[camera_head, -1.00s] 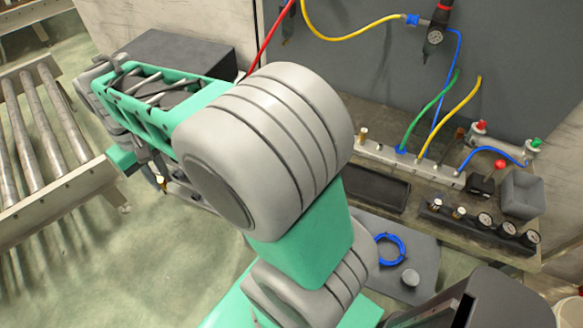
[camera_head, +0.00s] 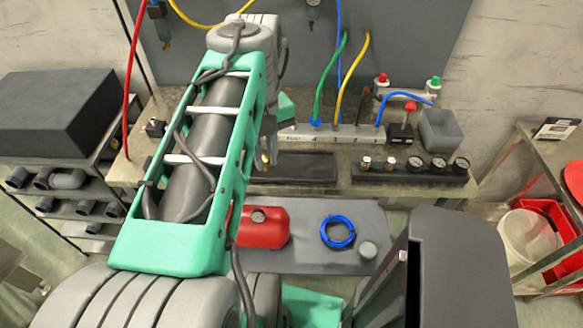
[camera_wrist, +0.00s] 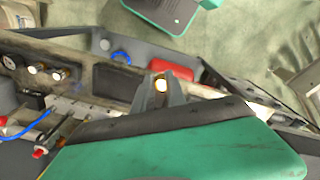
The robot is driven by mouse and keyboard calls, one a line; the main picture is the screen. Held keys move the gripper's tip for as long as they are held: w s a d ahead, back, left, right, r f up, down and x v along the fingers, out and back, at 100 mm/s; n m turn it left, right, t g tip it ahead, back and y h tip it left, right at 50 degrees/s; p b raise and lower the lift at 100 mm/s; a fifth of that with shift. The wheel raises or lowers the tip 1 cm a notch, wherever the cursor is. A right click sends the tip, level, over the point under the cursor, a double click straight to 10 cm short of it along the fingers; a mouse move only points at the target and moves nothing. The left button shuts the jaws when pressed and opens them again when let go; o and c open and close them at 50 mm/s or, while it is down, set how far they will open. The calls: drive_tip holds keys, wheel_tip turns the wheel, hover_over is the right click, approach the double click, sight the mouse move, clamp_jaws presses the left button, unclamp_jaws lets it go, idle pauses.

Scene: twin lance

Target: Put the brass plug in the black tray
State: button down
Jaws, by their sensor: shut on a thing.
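The brass plug (camera_wrist: 161,84) is a small bright yellowish piece between my fingertips in the wrist view. My gripper (camera_wrist: 165,82) is shut on it. In the head view my gripper (camera_head: 266,158) points down at the left end of the black tray (camera_head: 310,168), held up off the bench; the exact height cannot be told. The tray is a shallow dark rectangle on the bench in front of the grey manifold. It also shows in the wrist view (camera_wrist: 112,86), just left of my fingers. My arm hides part of the bench to the left.
The manifold (camera_head: 340,135) with coloured hoses stands behind the tray. A black block (camera_head: 412,170) with brass fittings and gauges is to the right, a grey bin (camera_head: 440,130) behind it. A red can (camera_head: 265,228) and blue hose coil (camera_head: 338,232) lie on the lower shelf.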

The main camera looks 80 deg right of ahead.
drive_tip(key=s+d+f+p, duration=0.1)
drive_tip(key=d+f, duration=0.2)
drive_tip(key=d, duration=0.1)
drive_tip(key=d+f+p, duration=0.1)
drive_tip(key=d+f, duration=0.2)
drive_tip(key=d, duration=0.1)
drive_tip(key=s+d+f+p, duration=0.1)
drive_tip(key=d+f, duration=0.2)
drive_tip(key=d, duration=0.1)
drive_tip(key=shift+s+d+f, duration=0.15)
drive_tip(key=shift+s+d, duration=0.15)
drive_tip(key=shift+d, duration=0.1)
drive_tip(key=f, duration=0.3)
drive_tip(key=shift+d, duration=0.2)
drive_tip(key=shift+f, duration=0.35)
drive_tip(key=c, duration=1.4)
unclamp_jaws()
drive_tip(key=shift+o, duration=0.2)
